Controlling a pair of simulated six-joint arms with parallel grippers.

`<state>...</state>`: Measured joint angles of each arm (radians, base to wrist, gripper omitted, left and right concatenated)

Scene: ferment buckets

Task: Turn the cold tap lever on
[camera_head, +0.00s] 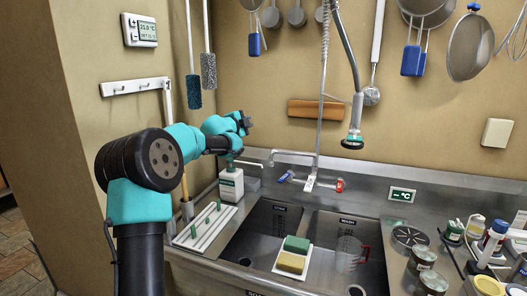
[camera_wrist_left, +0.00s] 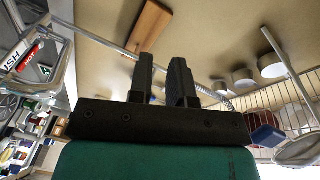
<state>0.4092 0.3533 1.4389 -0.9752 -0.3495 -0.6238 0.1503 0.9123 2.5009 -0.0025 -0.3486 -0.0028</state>
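The sink tap stands behind the two basins, with a metal body (camera_head: 311,183) and a spout at the back. Its blue lever (camera_head: 286,177) is on the left and its red lever (camera_head: 340,185) on the right. My left gripper (camera_head: 246,119) is raised above and left of the tap, apart from both levers. In the left wrist view its two dark fingers (camera_wrist_left: 162,72) stand apart with an empty gap between them. I cannot make out the blue lever in that view. My right gripper is not in view.
A white soap bottle (camera_head: 231,184) stands below my left gripper, left of the tap. A spray hose head (camera_head: 353,141) hangs right of it. Jars and bottles crowd the counter at right.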

